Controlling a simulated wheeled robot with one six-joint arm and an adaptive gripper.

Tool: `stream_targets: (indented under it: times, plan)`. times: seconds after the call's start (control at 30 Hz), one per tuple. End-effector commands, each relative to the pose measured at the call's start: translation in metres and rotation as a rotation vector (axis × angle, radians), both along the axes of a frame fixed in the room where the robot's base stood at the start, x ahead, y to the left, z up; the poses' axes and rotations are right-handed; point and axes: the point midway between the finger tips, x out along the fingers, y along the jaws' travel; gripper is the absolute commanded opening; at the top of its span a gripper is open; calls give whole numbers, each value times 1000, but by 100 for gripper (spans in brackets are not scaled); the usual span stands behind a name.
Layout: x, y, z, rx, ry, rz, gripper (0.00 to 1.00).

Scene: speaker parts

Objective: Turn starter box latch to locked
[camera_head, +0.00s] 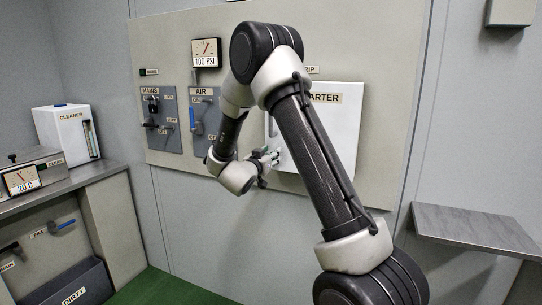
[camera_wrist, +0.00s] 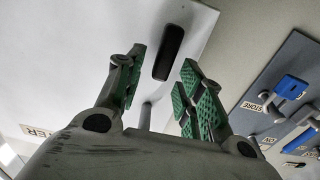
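The starter box (camera_head: 343,140) is a white box on the wall panel, partly hidden behind my arm; its label shows only in part. In the wrist view its white front (camera_wrist: 75,45) fills the upper left. A dark, elongated latch-like piece (camera_wrist: 168,52) stands on that front, near the box's edge, just beyond my fingertips. A short grey rod (camera_wrist: 146,115) shows between my fingers. My gripper (camera_wrist: 160,85) is open with green-padded fingers, and nothing is clamped between them. In the head view my gripper (camera_head: 264,156) is at the box's lower left side.
Left of the box are the blue-grey AIR panel (camera_head: 206,135) with a blue handle and the MAINS panel (camera_head: 161,120) with dark handles. The AIR panel also shows in the wrist view (camera_wrist: 280,65). A grey shelf (camera_head: 475,228) juts out at right. A counter (camera_head: 95,172) stands at left.

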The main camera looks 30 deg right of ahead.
Motion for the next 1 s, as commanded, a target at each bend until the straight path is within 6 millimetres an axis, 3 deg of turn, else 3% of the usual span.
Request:
stream_targets:
  times: [0.33, 0.53, 1.0]
  plan:
    - [3, -4, 0, 0, 0, 1, 36]
    - [3, -4, 0, 0, 0, 1, 0]
    - [2, -5, 0, 42, -52, 0, 0]
